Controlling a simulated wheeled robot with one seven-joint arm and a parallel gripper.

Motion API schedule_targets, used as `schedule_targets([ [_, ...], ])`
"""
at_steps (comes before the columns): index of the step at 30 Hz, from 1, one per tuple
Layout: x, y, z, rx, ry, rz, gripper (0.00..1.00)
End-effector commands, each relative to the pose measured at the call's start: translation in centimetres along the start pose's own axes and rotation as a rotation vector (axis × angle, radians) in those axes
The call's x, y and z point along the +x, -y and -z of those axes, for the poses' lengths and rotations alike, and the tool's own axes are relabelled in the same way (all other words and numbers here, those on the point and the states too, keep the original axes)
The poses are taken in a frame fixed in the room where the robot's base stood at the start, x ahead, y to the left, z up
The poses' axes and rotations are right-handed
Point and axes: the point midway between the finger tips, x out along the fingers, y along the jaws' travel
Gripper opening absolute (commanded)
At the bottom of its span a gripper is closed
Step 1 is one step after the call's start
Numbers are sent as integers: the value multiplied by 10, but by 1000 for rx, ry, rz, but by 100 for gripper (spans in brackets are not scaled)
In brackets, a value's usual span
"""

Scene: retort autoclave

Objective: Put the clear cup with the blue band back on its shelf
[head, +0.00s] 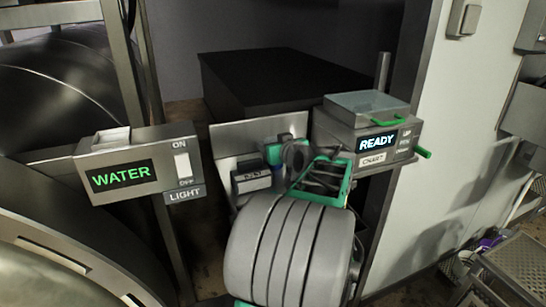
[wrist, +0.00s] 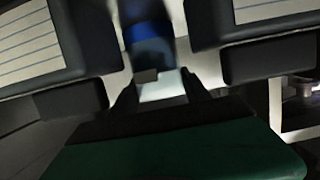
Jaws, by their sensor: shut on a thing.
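In the wrist view, my gripper (wrist: 160,88) is shut on a blurred thing with a dark blue band (wrist: 150,38), which I take for the clear cup. The blue part shows between the two dark fingers, with a pale patch below it. The cup's rim and base are not clear. In the head view, the end of my arm is at the middle, in front of a grey panel (head: 225,135). I cannot tell which surface is the cup's shelf.
A grey WATER box (head: 143,139) with a LIGHT switch stands left of my arm. A READY box (head: 335,126) with green handles is close on the right. A black block (head: 290,75) lies behind.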

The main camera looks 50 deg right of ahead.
Motion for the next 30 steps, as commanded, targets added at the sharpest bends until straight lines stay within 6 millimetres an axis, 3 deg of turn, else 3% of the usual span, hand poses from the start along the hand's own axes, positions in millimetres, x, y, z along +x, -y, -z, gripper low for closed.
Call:
schedule_targets([
  [14,0,0,1,-1,-1,0,0],
  [23,-2,0,8,-3,-3,0,0],
  [28,-11,0,33,-6,-6,-1,0],
  [30,-28,4,42,-7,-8,-4,0],
])
